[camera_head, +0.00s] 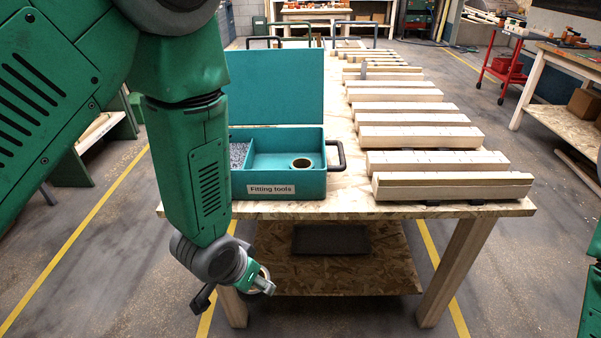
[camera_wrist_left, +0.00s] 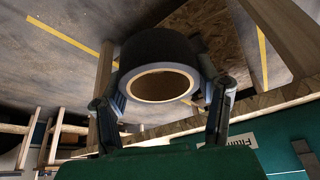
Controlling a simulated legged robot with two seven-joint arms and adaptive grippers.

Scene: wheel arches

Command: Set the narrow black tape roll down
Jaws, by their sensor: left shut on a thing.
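My left gripper (camera_head: 262,284) hangs low in front of the table's front edge, below the tabletop. It is shut on a black tape roll (camera_wrist_left: 158,48) with a pale cardboard core; the fingers hold it from both sides in the left wrist view. In the head view only a sliver of the held roll shows behind the gripper. A second roll (camera_head: 302,163) lies flat inside the teal toolbox (camera_head: 296,190), in its large right compartment. My right gripper is not in view.
The toolbox stands open on the wooden table (camera_head: 345,209), lid raised, labelled "Fitting tools". Its small left compartment holds grey bits (camera_head: 238,154). Rows of wooden arch blocks (camera_head: 430,190) fill the table's right side. A narrow bare strip lies between box and blocks. A lower shelf (camera_head: 340,270) is below.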

